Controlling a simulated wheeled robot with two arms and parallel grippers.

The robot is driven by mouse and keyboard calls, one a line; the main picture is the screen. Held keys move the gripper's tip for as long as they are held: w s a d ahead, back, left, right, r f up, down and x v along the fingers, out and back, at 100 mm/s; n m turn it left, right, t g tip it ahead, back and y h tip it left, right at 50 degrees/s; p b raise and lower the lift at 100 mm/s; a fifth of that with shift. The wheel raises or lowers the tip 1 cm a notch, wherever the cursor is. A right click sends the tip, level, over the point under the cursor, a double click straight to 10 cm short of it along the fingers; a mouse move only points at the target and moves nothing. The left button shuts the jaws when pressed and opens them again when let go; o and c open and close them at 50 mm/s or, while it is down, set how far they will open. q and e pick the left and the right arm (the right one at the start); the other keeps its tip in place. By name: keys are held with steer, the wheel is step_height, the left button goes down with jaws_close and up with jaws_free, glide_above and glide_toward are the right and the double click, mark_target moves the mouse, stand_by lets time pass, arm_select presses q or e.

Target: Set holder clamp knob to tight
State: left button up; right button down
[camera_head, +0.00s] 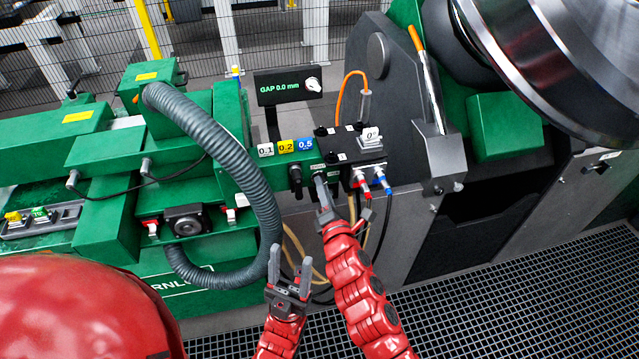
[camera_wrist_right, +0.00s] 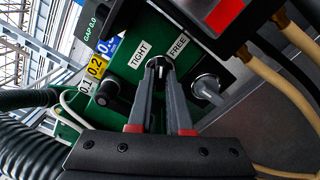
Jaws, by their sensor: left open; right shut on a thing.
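The holder clamp knob (camera_wrist_right: 158,64) is a small dark knob on the green panel, with a TIGHT label (camera_wrist_right: 139,54) to its upper left and a FREE label (camera_wrist_right: 178,44) to its upper right. My right gripper (camera_wrist_right: 158,74) is shut on it, a finger on each side. The fingers hide much of the knob, and I cannot tell which label it points to. In the head view my right gripper (camera_head: 322,192) reaches up to the panel and covers the knob. My left gripper (camera_head: 288,272) is open and empty, below and left of the right one, apart from the panel.
A black knob (camera_head: 296,174) sits left of my right gripper, below the 0.1, 0.2 and 0.5 tags (camera_head: 285,147). Red and blue fittings (camera_head: 372,182) are close on the right. A thick grey hose (camera_head: 225,150) arches at left. The display (camera_head: 288,86) reads GAP 0.0 mm.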

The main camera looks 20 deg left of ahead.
steer(key=n, duration=0.3)
steer(key=n, duration=0.4)
steer(key=shift+f+n, duration=0.1)
steer(key=shift+n, duration=0.2)
